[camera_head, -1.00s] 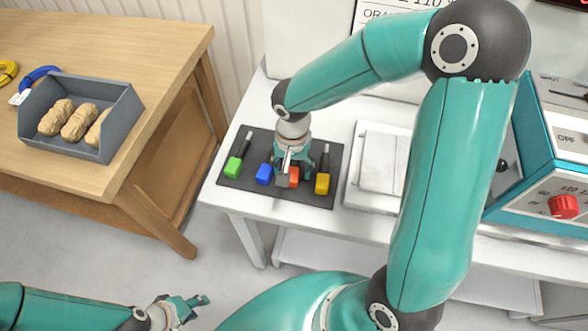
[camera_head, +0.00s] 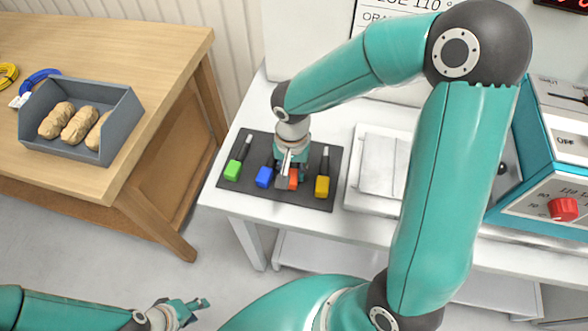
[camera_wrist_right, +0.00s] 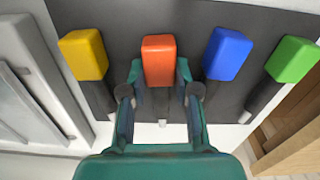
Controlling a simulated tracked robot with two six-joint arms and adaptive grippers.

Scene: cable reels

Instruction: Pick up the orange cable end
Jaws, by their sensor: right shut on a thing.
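The orange cable end (camera_head: 294,180) lies on the dark mat between the blue and yellow cable ends. It is partly hidden by my right gripper in the head view. In the right wrist view the orange cable end (camera_wrist_right: 158,60) sits between the two fingers. My right gripper (camera_wrist_right: 158,90) is shut on it, one finger on each side, down at the mat. My left gripper (camera_head: 192,308) is empty at the lower left, well away from the mat; its fingers look apart.
Green (camera_head: 232,171), blue (camera_head: 264,176) and yellow (camera_head: 322,187) cable ends lie close by on the dark mat (camera_head: 262,198). A grey bin (camera_head: 122,118) with tan rolls stands on the wooden table (camera_head: 165,60). A machine with a red knob (camera_head: 563,208) is at the right.

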